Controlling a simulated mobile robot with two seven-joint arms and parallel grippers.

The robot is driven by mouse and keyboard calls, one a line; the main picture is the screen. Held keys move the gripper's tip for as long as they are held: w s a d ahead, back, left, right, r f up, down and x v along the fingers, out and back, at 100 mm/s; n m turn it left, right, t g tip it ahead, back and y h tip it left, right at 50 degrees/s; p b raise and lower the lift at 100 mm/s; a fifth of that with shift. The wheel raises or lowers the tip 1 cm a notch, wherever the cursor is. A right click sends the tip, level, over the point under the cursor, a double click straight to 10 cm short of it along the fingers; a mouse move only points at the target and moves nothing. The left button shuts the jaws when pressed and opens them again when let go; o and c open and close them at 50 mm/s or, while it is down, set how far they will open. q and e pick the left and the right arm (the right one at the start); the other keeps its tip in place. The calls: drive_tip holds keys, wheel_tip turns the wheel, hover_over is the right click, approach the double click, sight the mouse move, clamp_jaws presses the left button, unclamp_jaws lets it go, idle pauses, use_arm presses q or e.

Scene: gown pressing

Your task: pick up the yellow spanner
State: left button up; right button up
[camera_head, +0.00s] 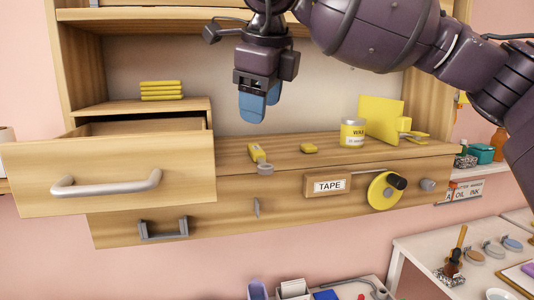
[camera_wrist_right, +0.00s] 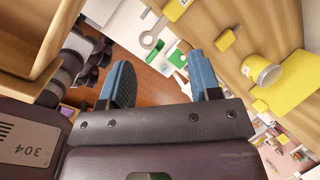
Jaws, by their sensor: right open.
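What looks like the yellow spanner (camera_head: 257,153) lies on the wooden shelf top near its front edge. It has a yellow body with a pale patch and a grey ring end that reaches to the shelf edge. In the right wrist view its yellow part (camera_wrist_right: 177,9) is cut off at the top, with the grey ring below it. My right gripper (camera_head: 256,107) is above and a little behind it, pointing down. Its blue fingers are apart and empty in the right wrist view (camera_wrist_right: 162,78). My left gripper is not in view.
A small yellow block (camera_head: 309,148), a wax tin (camera_head: 352,133) and an upright yellow panel (camera_head: 382,119) stand to the right on the shelf. An open drawer (camera_head: 110,178) juts out at left.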

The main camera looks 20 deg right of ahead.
sight(260, 153)
drive_tip(key=f+m, duration=0.1)
drive_tip(key=m, duration=0.2)
drive_tip(key=w+f+m, duration=0.1)
drive_tip(key=m, duration=0.3)
drive_tip(key=w+d+f+m, duration=0.1)
drive_tip(key=f+m, duration=0.1)
drive_tip(key=m, duration=0.2)
drive_tip(key=shift+w+f, duration=0.1)
drive_tip(key=shift+w, duration=0.1)
drive_tip(key=shift+p+x, duration=0.75)
drive_tip(key=shift+x, duration=2.4)
drive_tip(key=shift+w, duration=0.2)
drive_tip(key=c, duration=1)
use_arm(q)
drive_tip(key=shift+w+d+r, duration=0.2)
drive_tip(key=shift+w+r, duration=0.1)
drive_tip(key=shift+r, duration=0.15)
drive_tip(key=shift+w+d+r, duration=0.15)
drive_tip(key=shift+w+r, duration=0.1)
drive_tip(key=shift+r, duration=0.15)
use_arm(e)
drive_tip(key=shift+c, duration=0.2)
